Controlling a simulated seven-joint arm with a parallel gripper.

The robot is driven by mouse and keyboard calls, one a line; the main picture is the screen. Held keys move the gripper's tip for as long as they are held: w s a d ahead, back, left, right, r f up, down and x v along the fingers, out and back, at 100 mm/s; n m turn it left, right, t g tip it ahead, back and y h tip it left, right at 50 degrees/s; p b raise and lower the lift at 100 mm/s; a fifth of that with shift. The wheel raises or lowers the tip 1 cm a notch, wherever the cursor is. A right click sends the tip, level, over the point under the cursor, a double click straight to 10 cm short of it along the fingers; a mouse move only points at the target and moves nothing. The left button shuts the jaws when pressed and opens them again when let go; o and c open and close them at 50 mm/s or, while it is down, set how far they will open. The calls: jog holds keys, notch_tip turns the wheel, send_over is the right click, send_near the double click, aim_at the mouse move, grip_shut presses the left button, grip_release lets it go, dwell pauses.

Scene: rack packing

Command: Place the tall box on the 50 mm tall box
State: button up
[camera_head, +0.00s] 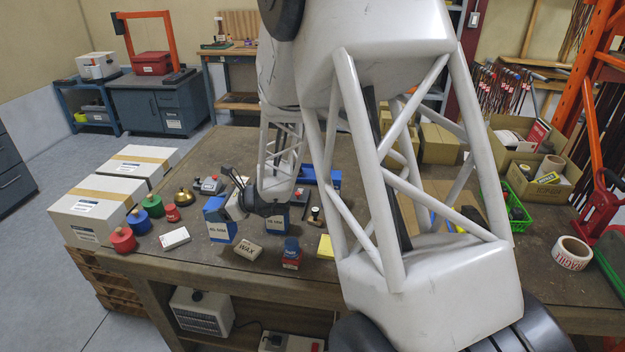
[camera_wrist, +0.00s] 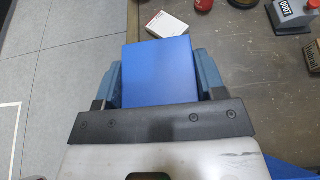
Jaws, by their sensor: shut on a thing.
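My gripper (camera_wrist: 160,85) is shut on a blue box (camera_wrist: 160,72), whose plain blue top shows between the two fingers in the wrist view. In the head view this blue box (camera_head: 217,222), with a white label on its front, is under my gripper (camera_head: 236,200) near the table's front. I cannot tell whether its bottom touches the table. The labels are too small to read surely, so I cannot tell which box is 50 mm tall.
A tan wax block (camera_head: 247,250), a dark blue and red box (camera_head: 291,254) and a yellow block (camera_head: 325,246) lie nearby. A white carton (camera_head: 174,238) and colored weights (camera_head: 154,205) are to the left. My arm hides much of the table's right middle.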

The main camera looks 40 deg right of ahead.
notch_tip(320, 180, up, 18)
jog(key=f, duration=0.1)
jog(key=s+d+m+t+h, duration=0.15)
jog(key=s+d, duration=0.35)
jog(key=d, duration=0.6)
jog(key=s+d+m+t+h, duration=0.15)
jog(key=s+d, duration=0.25)
jog(key=d, duration=0.6)
jog(key=s+d+m+h, duration=0.15)
jog(key=s+d, duration=0.35)
jog(key=d, duration=0.6)
jog(key=f, duration=0.4)
jog(key=shift+s+f, duration=0.2)
jog(key=shift+f, duration=0.2)
jog(key=w+d+f, duration=0.1)
jog(key=w+d, duration=0.7)
jog(key=w, duration=0.5)
jog(key=shift+w+d+f, duration=0.25)
jog(key=shift+d, duration=0.1)
jog(key=shift+f, duration=1.75)
